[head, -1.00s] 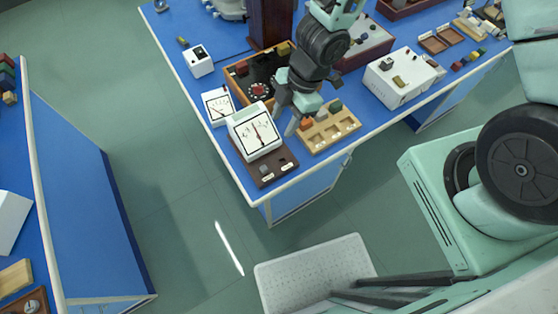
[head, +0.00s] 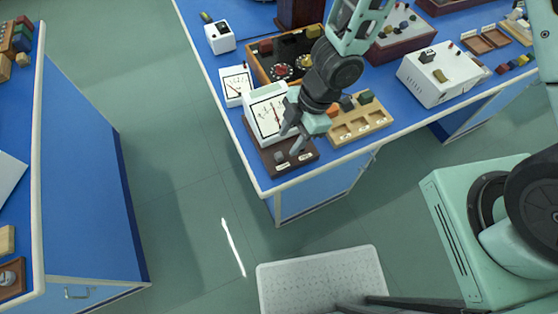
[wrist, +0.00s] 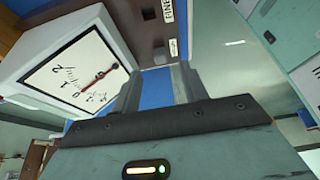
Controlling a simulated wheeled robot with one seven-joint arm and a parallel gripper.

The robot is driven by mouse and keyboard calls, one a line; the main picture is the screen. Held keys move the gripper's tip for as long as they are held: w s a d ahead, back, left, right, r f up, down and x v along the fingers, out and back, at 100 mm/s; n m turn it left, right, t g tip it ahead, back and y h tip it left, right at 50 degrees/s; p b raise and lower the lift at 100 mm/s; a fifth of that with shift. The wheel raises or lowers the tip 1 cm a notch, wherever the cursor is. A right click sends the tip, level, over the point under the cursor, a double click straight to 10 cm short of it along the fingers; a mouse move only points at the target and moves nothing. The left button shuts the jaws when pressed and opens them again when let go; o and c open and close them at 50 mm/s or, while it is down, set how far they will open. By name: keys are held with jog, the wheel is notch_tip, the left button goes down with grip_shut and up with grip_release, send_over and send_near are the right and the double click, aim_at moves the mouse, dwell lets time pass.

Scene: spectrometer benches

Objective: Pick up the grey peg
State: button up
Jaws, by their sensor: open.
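The grey peg (head: 346,103) stands in the tan wooden rack (head: 372,129), between an orange block (head: 333,110) and a green block (head: 366,97). My gripper (head: 291,141) is left of the rack, over the brown base of the white dial meter (head: 264,114), partly covering that base. In the wrist view, my gripper's two fingers (wrist: 159,84) are apart with nothing between them. I cannot make out the grey peg there.
The dial meter (wrist: 70,72) is close beside the fingers in the wrist view. A smaller meter (head: 236,86), a dark tray of parts (head: 262,69) and a white instrument box (head: 436,80) share the blue bench. Open floor (head: 185,190) lies left of the bench.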

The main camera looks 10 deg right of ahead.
aim_at(278, 155)
jog(key=x, duration=0.2)
jog(key=b+x, duration=0.1)
jog(key=x, duration=0.2)
jog(key=shift+s+a+r+b, duration=0.1)
jog(key=shift+s+a+b, duration=0.05)
jog(key=shift+a+b, duration=0.2)
jog(key=shift+a+f, duration=0.15)
jog(key=shift+f, duration=0.3)
grip_shut()
